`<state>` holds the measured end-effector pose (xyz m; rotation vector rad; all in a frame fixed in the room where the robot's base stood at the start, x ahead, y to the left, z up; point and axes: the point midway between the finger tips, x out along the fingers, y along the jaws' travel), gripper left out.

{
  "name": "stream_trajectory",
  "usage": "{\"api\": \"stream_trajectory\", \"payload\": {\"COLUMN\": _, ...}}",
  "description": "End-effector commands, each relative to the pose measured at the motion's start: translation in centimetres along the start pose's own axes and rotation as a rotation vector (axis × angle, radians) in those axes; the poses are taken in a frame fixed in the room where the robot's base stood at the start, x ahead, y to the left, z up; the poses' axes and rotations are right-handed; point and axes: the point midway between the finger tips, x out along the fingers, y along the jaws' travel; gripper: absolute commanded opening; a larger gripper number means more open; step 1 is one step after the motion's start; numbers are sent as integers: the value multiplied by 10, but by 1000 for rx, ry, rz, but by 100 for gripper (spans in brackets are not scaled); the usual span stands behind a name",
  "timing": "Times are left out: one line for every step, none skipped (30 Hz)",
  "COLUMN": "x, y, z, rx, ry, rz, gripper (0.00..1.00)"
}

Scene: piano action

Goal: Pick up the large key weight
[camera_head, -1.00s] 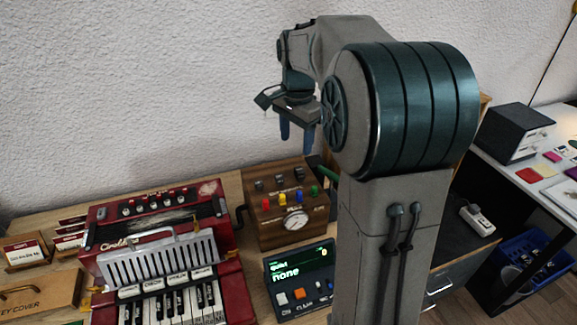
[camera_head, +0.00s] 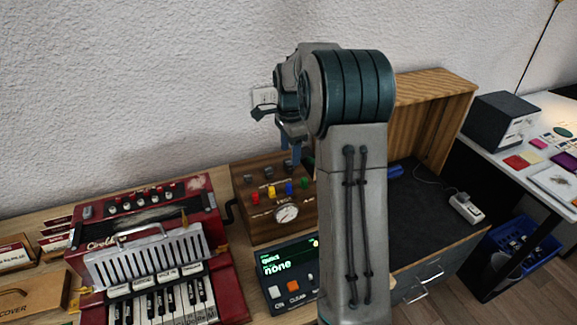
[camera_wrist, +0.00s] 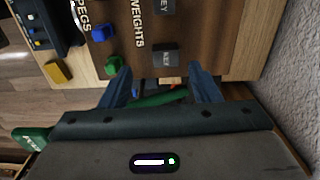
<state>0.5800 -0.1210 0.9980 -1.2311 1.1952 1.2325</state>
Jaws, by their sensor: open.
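Several dark grey key weights (camera_head: 270,173) sit in a row at the back of the wooden box (camera_head: 258,222). In the wrist view two grey weights show, a nearer one (camera_wrist: 166,55) and another (camera_wrist: 163,7) at the top edge. I cannot tell which is the large one. My gripper (camera_wrist: 162,86) is open and empty, its blue fingers apart. The nearer weight appears just beyond the gap between them, not touching. In the head view my gripper's fingers (camera_head: 290,150) are partly hidden by my arm, above the back right of the box.
Coloured pegs, among them a yellow peg (camera_head: 271,191), stand in front of the weights, above a round gauge (camera_head: 287,213). A red accordion (camera_head: 150,260) is at the left. A display unit (camera_head: 290,270) stands in front of the box. The white wall is close behind.

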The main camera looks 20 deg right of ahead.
Motion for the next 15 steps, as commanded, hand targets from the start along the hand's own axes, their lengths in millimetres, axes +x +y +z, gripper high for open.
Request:
{"api": "stream_trajectory", "payload": {"x": 3, "y": 0, "z": 0, "rx": 0, "ry": -1, "rz": 1, "gripper": 56}}
{"api": "stream_trajectory", "payload": {"x": 5, "y": -1, "z": 0, "rx": 0, "ry": -1, "rz": 1, "gripper": 56}}
{"api": "stream_trajectory", "payload": {"x": 9, "y": -2, "z": 1, "rx": 0, "ry": -1, "rz": 1, "gripper": 56}}
{"api": "stream_trajectory", "payload": {"x": 13, "y": -3, "z": 1, "rx": 0, "ry": -2, "rz": 2, "gripper": 56}}
{"api": "stream_trajectory", "payload": {"x": 17, "y": -4, "z": 1, "rx": 0, "ry": -2, "rz": 3, "gripper": 56}}
{"api": "stream_trajectory", "payload": {"x": 24, "y": -5, "z": 1, "rx": 0, "ry": -2, "rz": 4, "gripper": 56}}
{"api": "stream_trajectory", "payload": {"x": 29, "y": -6, "z": 1, "rx": -1, "ry": -1, "rz": 4, "gripper": 56}}
{"api": "stream_trajectory", "payload": {"x": 33, "y": -8, "z": 2, "rx": -1, "ry": -1, "rz": 3, "gripper": 56}}
{"api": "stream_trajectory", "payload": {"x": 39, "y": -7, "z": 2, "rx": -1, "ry": -1, "rz": 3, "gripper": 56}}
{"api": "stream_trajectory", "payload": {"x": 43, "y": -7, "z": 2, "rx": -1, "ry": -1, "rz": 2, "gripper": 56}}
{"api": "stream_trajectory", "payload": {"x": 46, "y": -8, "z": 1, "rx": 0, "ry": -1, "rz": 1, "gripper": 56}}
{"api": "stream_trajectory", "payload": {"x": 49, "y": -7, "z": 1, "rx": 0, "ry": -1, "rz": 1, "gripper": 56}}
{"api": "stream_trajectory", "payload": {"x": 50, "y": -7, "z": 1, "rx": 0, "ry": 0, "rz": 0, "gripper": 56}}
{"api": "stream_trajectory", "payload": {"x": 52, "y": -7, "z": 1, "rx": 0, "ry": 0, "rz": 0, "gripper": 56}}
{"api": "stream_trajectory", "payload": {"x": 53, "y": -8, "z": 1, "rx": 0, "ry": 0, "rz": -1, "gripper": 56}}
